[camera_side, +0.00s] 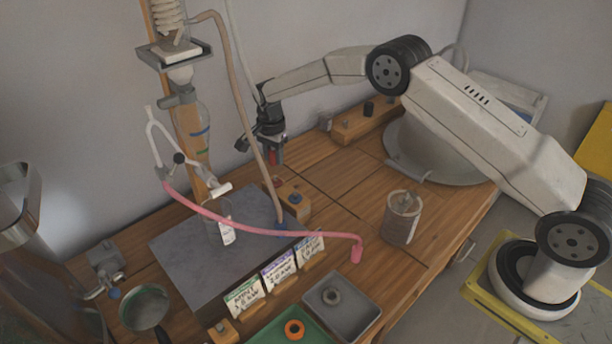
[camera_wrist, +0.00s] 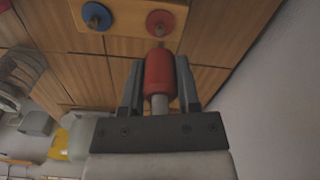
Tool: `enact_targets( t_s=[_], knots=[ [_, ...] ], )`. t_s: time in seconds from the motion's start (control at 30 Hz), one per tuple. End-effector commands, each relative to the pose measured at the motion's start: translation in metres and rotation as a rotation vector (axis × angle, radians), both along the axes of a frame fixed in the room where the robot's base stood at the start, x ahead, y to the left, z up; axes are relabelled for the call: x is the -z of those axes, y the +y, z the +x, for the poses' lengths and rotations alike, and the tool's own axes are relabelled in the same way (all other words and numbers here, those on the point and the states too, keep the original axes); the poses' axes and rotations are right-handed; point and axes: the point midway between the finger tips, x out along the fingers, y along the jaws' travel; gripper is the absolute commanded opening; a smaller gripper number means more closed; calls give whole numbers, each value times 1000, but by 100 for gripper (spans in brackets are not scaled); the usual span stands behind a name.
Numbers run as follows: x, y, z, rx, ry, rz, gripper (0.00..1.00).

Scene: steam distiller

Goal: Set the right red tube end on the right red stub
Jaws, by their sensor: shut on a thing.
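My gripper (camera_wrist: 158,62) is shut on a red tube end (camera_wrist: 160,75), gripped between its two dark fingers. In the side view my gripper (camera_side: 271,146) is above the bench, and the red tube end (camera_side: 273,157) shows just below it. In the wrist view a red stub (camera_wrist: 160,20) sits on the right of a wooden block (camera_wrist: 128,44), just beyond the tip of the red end. The two look apart, though the gap is hard to judge. A blue stub (camera_wrist: 96,16) sits on the left of the block; it also shows in the side view (camera_side: 295,198).
A tan tube (camera_side: 245,100) runs down close to my gripper to a blue end (camera_side: 281,226). A pink tube (camera_side: 265,231) crosses the grey plate (camera_side: 185,262), its end (camera_side: 357,253) hanging free. A can (camera_side: 402,219) stands to the right. A glass column stands left.

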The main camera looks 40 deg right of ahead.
Motion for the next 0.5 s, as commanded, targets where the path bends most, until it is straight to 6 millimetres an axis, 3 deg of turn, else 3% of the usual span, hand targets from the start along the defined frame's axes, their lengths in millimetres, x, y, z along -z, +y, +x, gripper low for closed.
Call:
enact_targets(
  t_s=[0.5],
  knots=[
    [22,0,0,0,0,0,0]
  ],
)
